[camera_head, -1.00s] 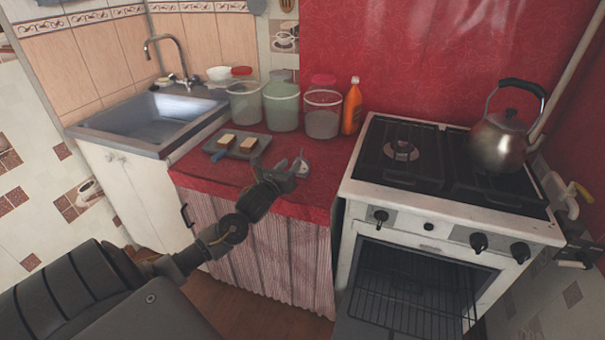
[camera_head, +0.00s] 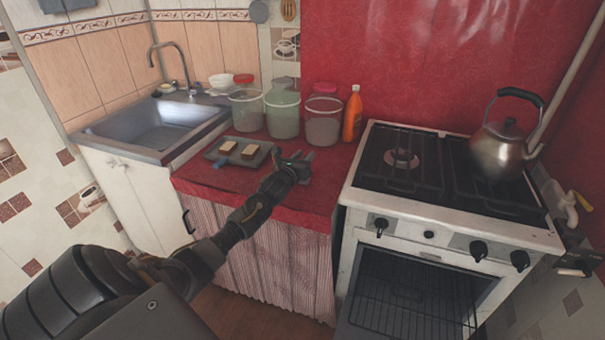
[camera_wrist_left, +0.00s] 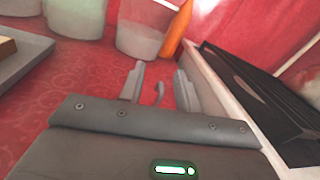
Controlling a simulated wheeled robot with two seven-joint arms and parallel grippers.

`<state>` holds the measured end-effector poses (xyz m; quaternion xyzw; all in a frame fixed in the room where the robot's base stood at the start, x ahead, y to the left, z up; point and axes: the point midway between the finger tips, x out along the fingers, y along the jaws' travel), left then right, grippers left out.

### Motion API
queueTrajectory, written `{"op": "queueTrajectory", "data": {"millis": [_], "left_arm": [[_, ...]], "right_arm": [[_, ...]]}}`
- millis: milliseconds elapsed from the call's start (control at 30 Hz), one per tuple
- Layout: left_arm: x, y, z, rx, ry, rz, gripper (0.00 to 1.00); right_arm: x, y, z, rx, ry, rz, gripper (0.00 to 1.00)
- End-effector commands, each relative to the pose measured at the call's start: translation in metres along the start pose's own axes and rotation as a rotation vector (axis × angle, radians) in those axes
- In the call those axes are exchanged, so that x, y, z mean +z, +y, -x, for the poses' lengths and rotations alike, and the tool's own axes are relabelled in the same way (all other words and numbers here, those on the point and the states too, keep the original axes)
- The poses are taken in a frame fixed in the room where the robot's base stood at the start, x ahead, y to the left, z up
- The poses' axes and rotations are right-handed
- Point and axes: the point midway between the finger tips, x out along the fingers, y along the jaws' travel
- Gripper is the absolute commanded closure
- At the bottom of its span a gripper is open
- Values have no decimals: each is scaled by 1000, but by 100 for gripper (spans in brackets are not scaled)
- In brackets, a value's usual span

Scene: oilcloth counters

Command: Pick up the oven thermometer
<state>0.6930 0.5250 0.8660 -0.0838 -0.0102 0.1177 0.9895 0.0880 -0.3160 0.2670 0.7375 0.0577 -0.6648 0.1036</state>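My left gripper (camera_head: 301,156) is over the red counter in the head view, at the end of the arm reaching in from the left. In the left wrist view its two fingers (camera_wrist_left: 160,86) stand apart. A small grey upright piece, which looks like the oven thermometer (camera_wrist_left: 159,92), shows between them with a gap on each side. Its lower part is hidden by the gripper body. In the head view the thermometer is mostly hidden by the gripper and cannot be made out clearly. My right gripper is in neither view.
Several tubs, one a clear tub (camera_head: 323,122), and an orange bottle (camera_head: 352,115) stand behind the gripper. A grey tray (camera_head: 216,155) with bread-like pieces lies to its left. The stove (camera_head: 377,172) with a kettle (camera_head: 503,150) is to the right.

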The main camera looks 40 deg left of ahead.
Motion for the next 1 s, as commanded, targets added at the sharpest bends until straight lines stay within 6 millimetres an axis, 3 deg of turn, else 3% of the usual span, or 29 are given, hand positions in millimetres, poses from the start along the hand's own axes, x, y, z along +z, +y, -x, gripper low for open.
{"op": "queueTrajectory", "data": {"millis": [133, 367, 600, 1000], "left_arm": [[-1, 0, -11, 0, 1, 0, 67], [-1, 0, -11, -1, 1, 0, 68], [-1, 0, -11, -1, 1, 0, 100], [-2, -1, -11, -1, 3, 0, 100]], "right_arm": [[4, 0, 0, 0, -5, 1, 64], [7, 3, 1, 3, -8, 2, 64], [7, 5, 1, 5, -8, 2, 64], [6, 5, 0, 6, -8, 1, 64]]}}
